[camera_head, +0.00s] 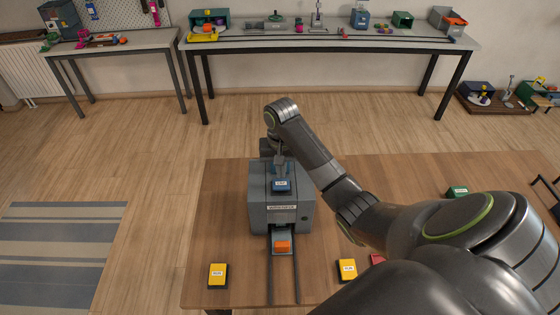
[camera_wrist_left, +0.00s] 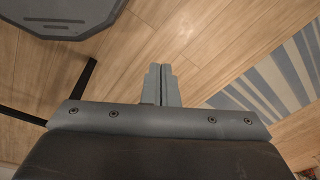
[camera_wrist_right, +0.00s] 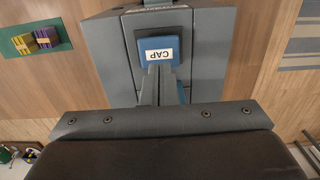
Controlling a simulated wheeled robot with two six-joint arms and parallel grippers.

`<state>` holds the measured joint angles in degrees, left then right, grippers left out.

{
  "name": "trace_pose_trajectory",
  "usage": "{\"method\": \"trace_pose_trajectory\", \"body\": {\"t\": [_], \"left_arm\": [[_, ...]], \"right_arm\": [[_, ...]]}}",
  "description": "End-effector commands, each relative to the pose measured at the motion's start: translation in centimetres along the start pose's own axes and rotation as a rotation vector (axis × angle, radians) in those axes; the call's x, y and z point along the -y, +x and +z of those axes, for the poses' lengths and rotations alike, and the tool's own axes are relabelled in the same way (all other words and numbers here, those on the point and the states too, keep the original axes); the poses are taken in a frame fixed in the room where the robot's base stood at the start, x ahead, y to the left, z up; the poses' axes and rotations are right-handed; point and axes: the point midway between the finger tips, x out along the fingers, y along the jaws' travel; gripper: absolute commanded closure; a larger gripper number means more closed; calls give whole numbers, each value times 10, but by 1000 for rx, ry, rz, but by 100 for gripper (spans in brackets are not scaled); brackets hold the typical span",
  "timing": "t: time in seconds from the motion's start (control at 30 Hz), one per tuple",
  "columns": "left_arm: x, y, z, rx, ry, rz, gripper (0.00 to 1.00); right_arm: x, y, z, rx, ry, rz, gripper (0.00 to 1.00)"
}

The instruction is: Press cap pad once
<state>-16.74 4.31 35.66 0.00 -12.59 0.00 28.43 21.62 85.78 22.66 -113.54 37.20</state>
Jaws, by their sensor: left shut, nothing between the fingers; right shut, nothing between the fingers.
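The blue cap pad (camera_head: 281,185), labelled "CAP", sits on top of the grey machine (camera_head: 258,212). It also shows in the right wrist view (camera_wrist_right: 152,43), upside down. My right gripper (camera_head: 281,168) is shut and empty, with its fingers pointing down at the pad's far side. In the right wrist view its fingertips (camera_wrist_right: 162,72) overlap the pad's edge; I cannot tell whether they touch it. My left gripper (camera_wrist_left: 163,70) is shut and empty over the wooden floor in the left wrist view, and is out of the head view.
An orange block (camera_head: 282,247) sits on a carriage between two rails at the machine's front. Yellow pads (camera_head: 217,275) (camera_head: 347,267), a red pad (camera_head: 377,258) and a green one (camera_head: 458,191) lie on the table (camera_head: 225,185). My right arm covers much of the table's right side.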

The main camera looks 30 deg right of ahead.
Motion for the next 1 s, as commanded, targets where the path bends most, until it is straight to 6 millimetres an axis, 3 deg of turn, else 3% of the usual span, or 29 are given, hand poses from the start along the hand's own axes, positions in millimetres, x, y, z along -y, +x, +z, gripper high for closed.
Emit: {"method": "trace_pose_trajectory", "body": {"t": [0.37, 1.0], "left_arm": [[9, -1, 16, 21, 2, -11, 100], [3, 2, 6, 7, 1, -4, 100]], "right_arm": [[0, 15, 0, 0, 0, 0, 100], [0, 26, 0, 3, 0, 0, 100]]}}
